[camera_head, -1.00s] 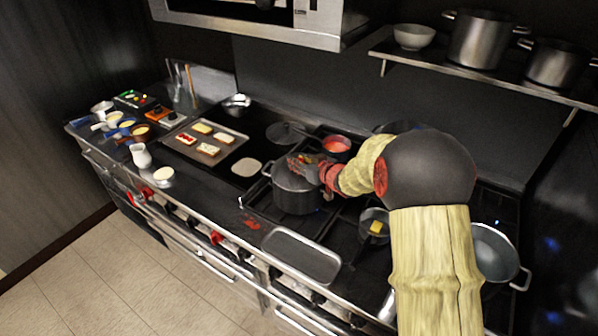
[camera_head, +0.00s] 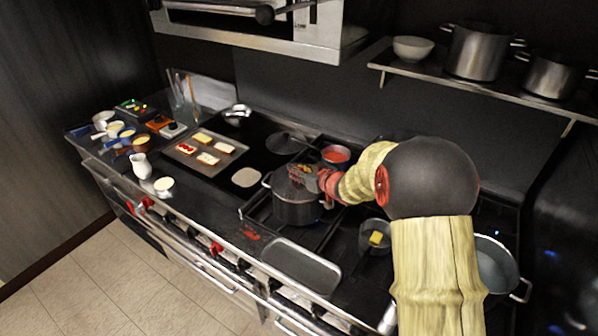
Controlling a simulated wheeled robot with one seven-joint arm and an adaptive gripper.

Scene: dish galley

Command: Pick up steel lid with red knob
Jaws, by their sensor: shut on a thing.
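The steel lid (camera_head: 286,184) is a dark grey disc over the pot (camera_head: 296,211) on the stove, near the middle of the head view. My gripper (camera_head: 303,171) comes in from the right and is shut on the lid at its top. The red knob is hidden between the fingers. The lid lies over the pot's mouth, and a pale pinkish rim line shows below it. I cannot tell whether the lid is clear of the rim.
A red-filled pan (camera_head: 336,155) stands just behind my gripper, and a small pan with a yellow piece (camera_head: 376,238) stands front right. An empty tray (camera_head: 300,268) lies at the front edge. A griddle with bread slices (camera_head: 223,143) is left. A shelf (camera_head: 500,88) overhangs at right.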

